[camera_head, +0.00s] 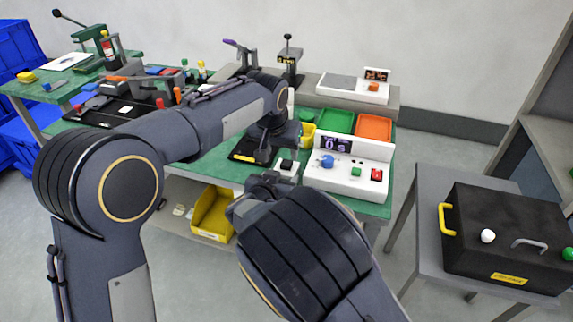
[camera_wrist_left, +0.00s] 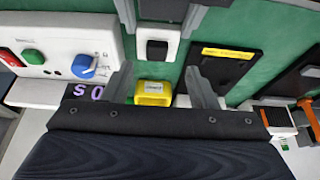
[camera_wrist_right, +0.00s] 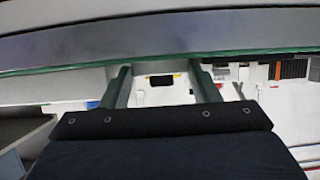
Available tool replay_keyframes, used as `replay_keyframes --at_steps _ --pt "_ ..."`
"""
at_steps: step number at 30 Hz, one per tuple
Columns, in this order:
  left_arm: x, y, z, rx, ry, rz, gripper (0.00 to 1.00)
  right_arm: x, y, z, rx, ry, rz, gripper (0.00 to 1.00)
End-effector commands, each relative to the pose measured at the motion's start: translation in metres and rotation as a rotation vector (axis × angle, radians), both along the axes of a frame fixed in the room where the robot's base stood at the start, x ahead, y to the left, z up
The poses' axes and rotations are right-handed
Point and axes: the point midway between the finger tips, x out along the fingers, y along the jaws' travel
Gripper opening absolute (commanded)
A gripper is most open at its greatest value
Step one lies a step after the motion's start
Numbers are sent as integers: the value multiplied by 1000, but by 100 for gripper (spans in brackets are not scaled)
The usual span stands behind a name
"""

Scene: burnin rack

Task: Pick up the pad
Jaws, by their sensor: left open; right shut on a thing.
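A small black square, which may be the pad (camera_head: 287,164), sits on a white block (camera_head: 284,175) near the front edge of the green table. In the left wrist view the black square (camera_wrist_left: 157,48) lies on the white block (camera_wrist_left: 157,33). My right gripper (camera_head: 268,183) is at the front edge, shut on the white block, with its fingers on either side; the contact is partly hidden. My left gripper (camera_head: 263,153) is open and empty above the table, behind the block. Its fingers (camera_wrist_left: 160,88) point down, with a yellow bin (camera_wrist_left: 153,94) showing between them.
A white control panel (camera_head: 348,175) with a blue knob stands right of the block. A black plate (camera_head: 243,156) with a yellow label lies to its left. Green (camera_head: 337,120) and orange (camera_head: 374,127) trays are behind. A black box (camera_head: 505,235) stands on the right-hand table.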

Motion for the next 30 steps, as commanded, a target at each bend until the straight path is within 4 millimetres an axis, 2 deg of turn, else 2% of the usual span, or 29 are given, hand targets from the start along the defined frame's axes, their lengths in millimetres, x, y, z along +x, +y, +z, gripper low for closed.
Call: replay_keyframes --at_steps 5,15,23,30 --pt "4 -2 -12 1 2 -1 53 0 0 0 0 0 0 33" --pt "22 -11 -52 1 2 -1 53 0 0 0 0 0 0 33" --pt "23 -12 -54 -1 0 -1 53 0 0 0 0 0 0 33" --pt "23 -12 -54 -1 0 -1 24 0 0 0 0 0 0 33"
